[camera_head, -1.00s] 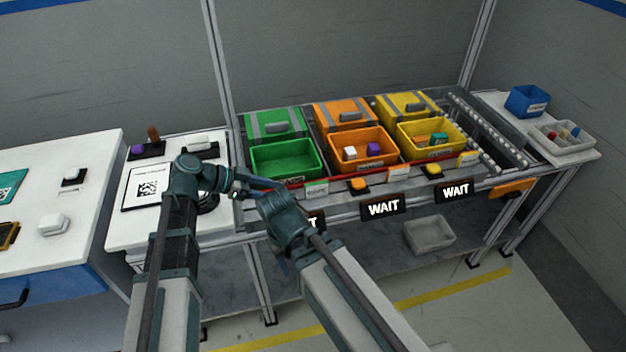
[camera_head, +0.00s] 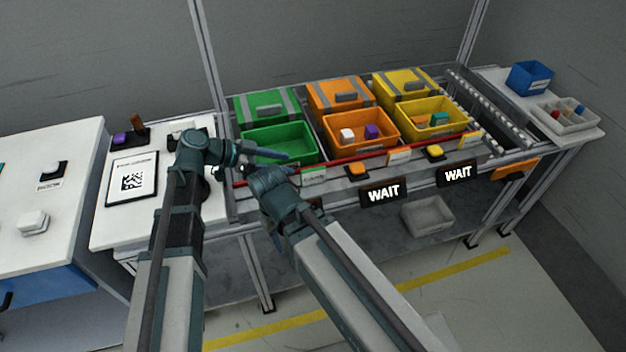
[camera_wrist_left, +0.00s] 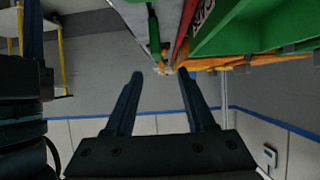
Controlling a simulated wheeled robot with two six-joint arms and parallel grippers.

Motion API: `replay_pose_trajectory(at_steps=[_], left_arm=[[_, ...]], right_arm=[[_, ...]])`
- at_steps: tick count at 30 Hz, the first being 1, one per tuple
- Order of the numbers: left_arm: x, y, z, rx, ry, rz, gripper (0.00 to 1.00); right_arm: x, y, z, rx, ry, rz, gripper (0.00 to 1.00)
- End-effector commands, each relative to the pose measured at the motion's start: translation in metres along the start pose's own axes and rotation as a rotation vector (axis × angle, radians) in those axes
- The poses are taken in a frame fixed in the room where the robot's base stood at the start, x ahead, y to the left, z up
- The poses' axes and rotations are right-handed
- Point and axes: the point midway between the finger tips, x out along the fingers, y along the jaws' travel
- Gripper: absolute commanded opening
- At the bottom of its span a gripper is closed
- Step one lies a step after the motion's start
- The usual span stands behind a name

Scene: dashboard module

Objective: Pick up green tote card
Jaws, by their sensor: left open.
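The green tote (camera_head: 280,143) stands open at the left of the row of totes. The green tote card (camera_head: 313,173), white with a green band, is at the rack's front edge below that tote's right side. In the left wrist view a thin green strip (camera_wrist_left: 153,32) shows beyond the fingers; I cannot tell whether it is the card. My left gripper (camera_head: 268,156) is in front of the green tote, left of the card and apart from it. It also shows in the wrist view (camera_wrist_left: 160,75), open and empty. My right gripper's jaws are mostly hidden behind its wrist (camera_head: 270,190).
Orange (camera_head: 385,136) and yellow (camera_head: 440,128) totes stand to the right, with their cards along the red front rail. Dark WAIT signs (camera_head: 383,193) hang below. My right arm is close under my left gripper. A white table (camera_head: 100,235) is at the left.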

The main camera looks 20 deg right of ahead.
Motion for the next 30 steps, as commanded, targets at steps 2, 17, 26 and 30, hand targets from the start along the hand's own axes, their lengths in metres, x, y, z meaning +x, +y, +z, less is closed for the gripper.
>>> replay_pose_trajectory(at_steps=[2,17,26,30], left_arm=[[0.018,0.000,0.004,0.002,0.000,0.002,0.55],[0.047,0.000,0.001,-0.001,0.000,-0.001,0.55],[0.082,0.006,0.004,0.001,0.000,0.001,0.55],[0.098,0.005,0.003,0.001,0.000,0.000,0.55]], right_arm=[[0.012,-0.001,-0.001,0.000,0.000,0.000,0.50],[0.023,-0.002,-0.001,0.000,0.000,0.000,0.50],[0.043,-0.004,-0.003,0.000,0.000,0.000,0.50],[0.049,-0.005,-0.003,0.000,0.000,0.000,0.50]])
